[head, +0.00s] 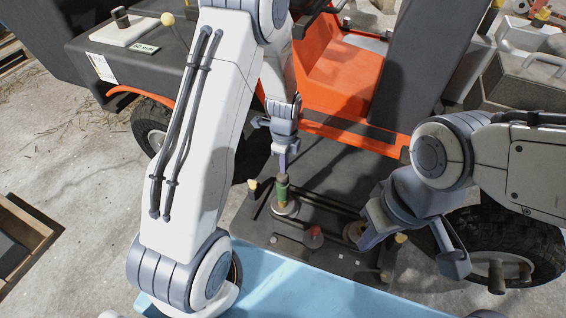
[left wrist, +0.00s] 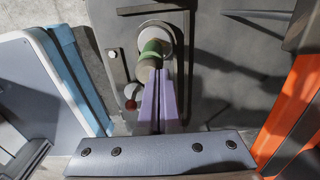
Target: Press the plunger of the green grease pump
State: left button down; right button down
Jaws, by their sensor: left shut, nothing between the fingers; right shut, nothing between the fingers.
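The green grease pump (head: 282,194) stands upright on the dark platform of the vehicle, with a round pale base and a darker top. My left gripper (head: 283,163) is shut and points down just above the pump's top. In the left wrist view the pump (left wrist: 152,48) is seen from above, with the shut purple-grey fingers of the left gripper (left wrist: 161,75) at its near end. I cannot tell whether the fingertips touch the plunger. My right gripper (head: 455,258) is shut and empty, to the right of the pump, beyond the platform's right part.
An orange vehicle seat (head: 345,75) rises behind. A light blue surface (head: 300,290) lies in front.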

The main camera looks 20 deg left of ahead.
pick_arm(q)
notch_tip(320, 180, up, 12)
jog(key=p, duration=0.5)
jog(key=shift+w+r+p, duration=0.2)
jog(key=shift+p, duration=0.1)
jog(key=r+p, duration=0.1)
jog(key=p, duration=0.3)
jog(key=r+p, duration=0.1)
jog(key=p, duration=0.4)
jog(key=shift+s+d+r, duration=0.1)
jog(key=shift+d+r, duration=0.15)
jog(key=shift+d, duration=0.05)
notch_tip(320, 180, down, 14)
jog(key=b, duration=0.4)
jog(key=shift+f+b, duration=0.1)
jog(key=shift+b, duration=0.2)
